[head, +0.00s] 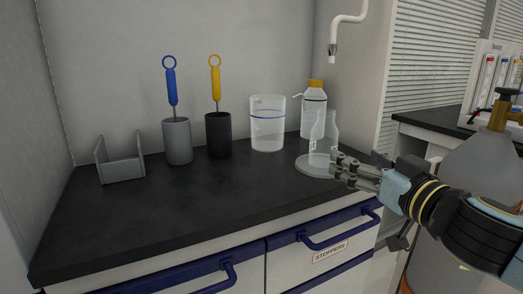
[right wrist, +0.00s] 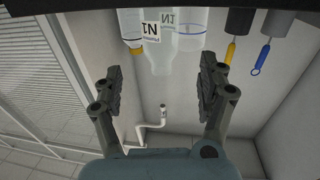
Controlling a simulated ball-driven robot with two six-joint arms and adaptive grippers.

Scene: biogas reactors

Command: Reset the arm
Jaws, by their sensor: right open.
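My right gripper (head: 340,168) is open and comes in from the right, over the right end of the dark counter. In the head view its fingers are close to a clear bottle (head: 325,140) that stands on a round pale base (head: 312,166). In the right wrist view the gripper (right wrist: 160,85) has its fingers spread wide, with the clear bottle (right wrist: 158,55) in the space beyond them and nothing between the pads. I cannot tell whether a finger touches the bottle. My left gripper is not in view.
On the counter (head: 190,215) stand a grey holder (head: 121,170), a grey cup (head: 177,143) with a blue-handled tool, a black cup (head: 218,137) with a yellow-handled tool, a clear beaker (head: 267,125) and a yellow-capped bottle (head: 314,98). A tap (head: 335,40) hangs above. The counter's front is clear.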

